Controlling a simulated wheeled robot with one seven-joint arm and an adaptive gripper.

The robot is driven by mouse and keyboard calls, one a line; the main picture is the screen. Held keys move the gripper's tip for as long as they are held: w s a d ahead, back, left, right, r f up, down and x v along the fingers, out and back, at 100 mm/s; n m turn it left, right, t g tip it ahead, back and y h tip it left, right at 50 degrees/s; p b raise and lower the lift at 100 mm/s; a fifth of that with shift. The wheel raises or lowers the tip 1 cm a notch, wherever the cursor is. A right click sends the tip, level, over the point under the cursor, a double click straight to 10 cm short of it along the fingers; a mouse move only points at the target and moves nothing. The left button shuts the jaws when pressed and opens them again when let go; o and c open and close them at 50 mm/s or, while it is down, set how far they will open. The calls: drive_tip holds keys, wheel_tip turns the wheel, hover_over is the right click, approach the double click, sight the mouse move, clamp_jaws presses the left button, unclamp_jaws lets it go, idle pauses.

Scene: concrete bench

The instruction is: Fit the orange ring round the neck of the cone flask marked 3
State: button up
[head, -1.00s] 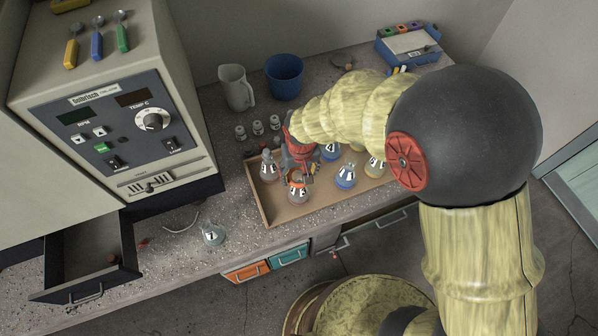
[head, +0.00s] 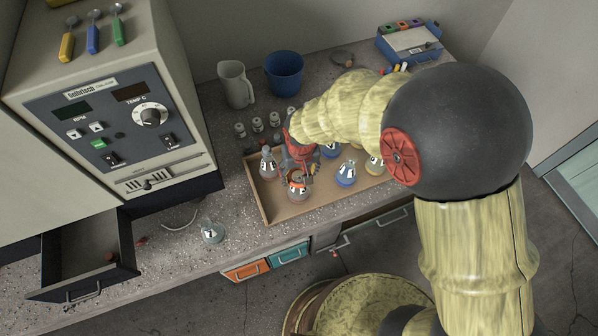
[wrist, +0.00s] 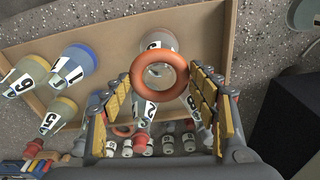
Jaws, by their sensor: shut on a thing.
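My gripper (wrist: 160,80) is shut on the orange ring (wrist: 160,52), with one finger on each side of it. In the head view my gripper (head: 298,168) is over the front left part of a shallow wooden tray (head: 283,215). A cone flask (wrist: 153,40) shows beyond and through the ring; its label is partly covered, seems to read 3, and it also shows in the head view (head: 297,190). I cannot tell whether the ring is around its neck or just above it. A flask marked 2 (wrist: 145,106) stands close by, between the fingers in the picture.
More flasks stand in the tray, among them a blue one marked 1 (wrist: 76,66) and one marked 5 (wrist: 57,115). Several small jars (head: 257,125) stand behind the tray.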

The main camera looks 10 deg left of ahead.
drive_tip(key=shift+f+b, duration=1.15)
drive_tip(key=shift+f, duration=0.95)
drive_tip(key=o, duration=1.4)
drive_tip(key=shift+o, duration=1.1)
drive_tip(key=shift+o, duration=1.2)
drive_tip(key=shift+r, duration=0.15)
drive_tip(key=shift+r+p, duration=3)
drive_tip(key=shift+r, duration=1)
